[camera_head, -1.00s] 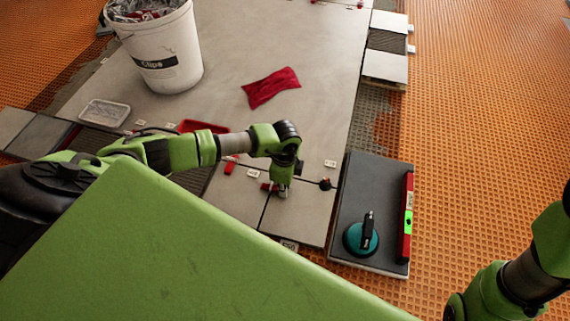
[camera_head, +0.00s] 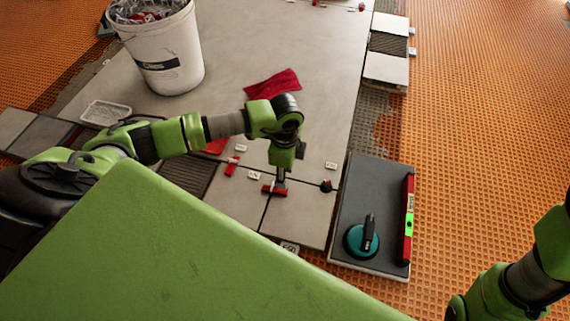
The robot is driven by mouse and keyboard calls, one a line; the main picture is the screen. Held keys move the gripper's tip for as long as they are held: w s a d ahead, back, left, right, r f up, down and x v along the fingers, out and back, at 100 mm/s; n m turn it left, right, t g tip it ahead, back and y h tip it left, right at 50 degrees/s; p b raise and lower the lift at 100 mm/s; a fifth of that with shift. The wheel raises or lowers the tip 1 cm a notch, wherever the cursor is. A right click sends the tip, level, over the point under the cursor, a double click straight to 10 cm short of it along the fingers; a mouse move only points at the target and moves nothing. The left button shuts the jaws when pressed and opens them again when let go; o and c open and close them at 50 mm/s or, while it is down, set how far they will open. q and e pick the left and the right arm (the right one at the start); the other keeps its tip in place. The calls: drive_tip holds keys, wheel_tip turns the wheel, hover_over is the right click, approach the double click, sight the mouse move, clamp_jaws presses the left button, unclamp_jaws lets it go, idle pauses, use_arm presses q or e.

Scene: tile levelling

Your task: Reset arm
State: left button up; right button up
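My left arm reaches in from the left over the grey tiles. Its gripper (camera_head: 279,184) points down just above or at a red wedge (camera_head: 274,190) on the joint between two tiles. The fingers are too small to tell whether they are open or shut, or whether they touch the wedge. My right arm comes in at the lower right, over the orange mat, and its gripper is outside the picture.
A dark tile (camera_head: 360,190) carries a teal suction cup (camera_head: 355,243) and a red level (camera_head: 408,215). A white clips bucket (camera_head: 160,50), a red cloth (camera_head: 272,84) and a clear tray (camera_head: 106,113) lie behind. White clips and another red wedge (camera_head: 231,167) sit along the joints.

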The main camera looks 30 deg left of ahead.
use_arm(q)
drive_tip(key=shift+r, duration=1.75)
